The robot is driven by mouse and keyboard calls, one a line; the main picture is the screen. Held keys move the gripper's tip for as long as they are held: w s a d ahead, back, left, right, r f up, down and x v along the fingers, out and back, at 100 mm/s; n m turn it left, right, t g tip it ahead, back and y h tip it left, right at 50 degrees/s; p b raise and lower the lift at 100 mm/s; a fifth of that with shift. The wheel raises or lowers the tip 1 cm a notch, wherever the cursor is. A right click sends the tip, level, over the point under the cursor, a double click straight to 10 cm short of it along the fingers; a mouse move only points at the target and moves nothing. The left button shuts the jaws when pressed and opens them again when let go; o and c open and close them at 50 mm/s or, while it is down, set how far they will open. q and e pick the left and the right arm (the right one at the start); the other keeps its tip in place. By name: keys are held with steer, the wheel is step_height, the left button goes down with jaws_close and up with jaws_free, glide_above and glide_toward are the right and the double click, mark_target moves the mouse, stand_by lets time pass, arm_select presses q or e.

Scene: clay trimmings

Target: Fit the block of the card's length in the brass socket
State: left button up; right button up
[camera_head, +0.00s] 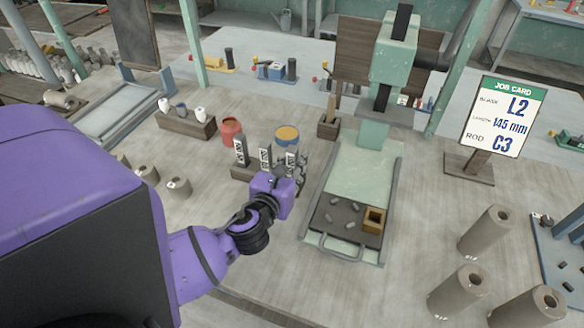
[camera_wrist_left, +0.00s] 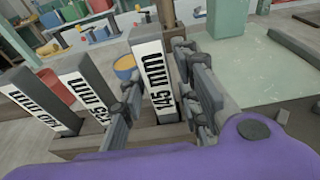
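The job card (camera_head: 502,116) reads blank L2, length 145 mm, rod C3. Three grey blocks with white labels stand upright in a wooden rack (camera_wrist_left: 85,143). The block labelled 145 mm (camera_wrist_left: 156,75) is rightmost in the left wrist view; the other two labels, on the middle block (camera_wrist_left: 88,92) and left block (camera_wrist_left: 36,103), are tilted and hard to read fully. My left gripper (camera_head: 291,166) is at the rack, its fingers (camera_wrist_left: 165,95) open on either side of the 145 mm block, apparently not clamped. The brass socket (camera_head: 374,217) sits empty-looking on the press's dark tray. My right gripper is out of view.
The green press (camera_head: 390,60) stands behind its sliding bed (camera_head: 362,170), right of the rack. A red pot (camera_head: 231,131) and a blue-and-yellow pot (camera_head: 287,136) stand behind the rack. Several clay cylinders (camera_head: 487,231) stand at right. Clear table lies before the rack.

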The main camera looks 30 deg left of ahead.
arm_select(q)
jaws_close()
steer(key=shift+r, duration=0.1)
